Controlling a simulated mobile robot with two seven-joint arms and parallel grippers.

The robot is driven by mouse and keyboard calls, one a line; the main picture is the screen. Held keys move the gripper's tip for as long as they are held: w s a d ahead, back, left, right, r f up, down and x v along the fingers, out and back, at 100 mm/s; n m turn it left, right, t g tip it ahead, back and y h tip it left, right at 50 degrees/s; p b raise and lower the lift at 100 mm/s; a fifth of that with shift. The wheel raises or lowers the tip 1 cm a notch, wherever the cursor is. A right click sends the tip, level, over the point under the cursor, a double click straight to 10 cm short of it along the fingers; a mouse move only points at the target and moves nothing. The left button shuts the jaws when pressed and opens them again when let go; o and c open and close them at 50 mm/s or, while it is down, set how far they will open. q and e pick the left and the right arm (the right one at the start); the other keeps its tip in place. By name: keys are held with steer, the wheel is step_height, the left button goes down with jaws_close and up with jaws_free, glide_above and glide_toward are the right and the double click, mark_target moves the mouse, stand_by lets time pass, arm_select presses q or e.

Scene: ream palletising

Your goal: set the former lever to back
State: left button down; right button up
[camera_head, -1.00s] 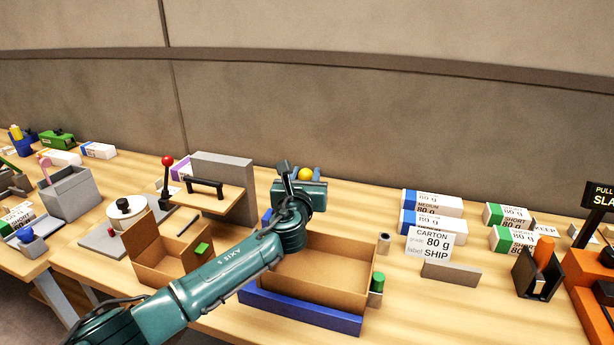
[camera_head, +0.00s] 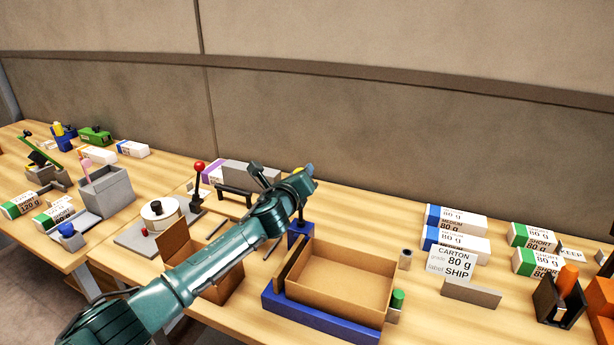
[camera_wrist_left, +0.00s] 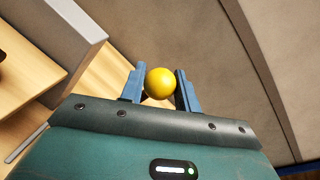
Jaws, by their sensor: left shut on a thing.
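The former, with a blue base (camera_head: 310,309), holds an open brown carton (camera_head: 345,275) on the bench. A blue post (camera_head: 300,231) rises at its back left corner. A yellow ball knob (camera_wrist_left: 160,84) sits between the two blue fingers of my left gripper (camera_wrist_left: 160,92) in the wrist view. The gripper is shut on this knob. The lever's shaft is mostly hidden by my gripper and arm. My right gripper is not in view.
A red-knobbed lever (camera_head: 198,168) and a grey block (camera_head: 250,173) stand left of my gripper. My arm passes over a smaller open carton (camera_head: 222,286). Paper reams (camera_head: 455,218) and a carton sign (camera_head: 452,264) stand to the right. The wall is behind the bench.

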arm_select(q)
steer(key=shift+w+a, duration=0.1)
steer(key=shift+a, duration=0.1)
stand_by(0.3)
steer(key=c, duration=1.1)
jaws_free()
steer(key=shift+o, duration=0.2)
steer(key=s+a+r+b, duration=0.1)
steer(key=s+a, duration=0.1)
steer(key=s, duration=1.1)
steer(key=shift+a, duration=0.15)
steer(key=shift+c, duration=0.4)
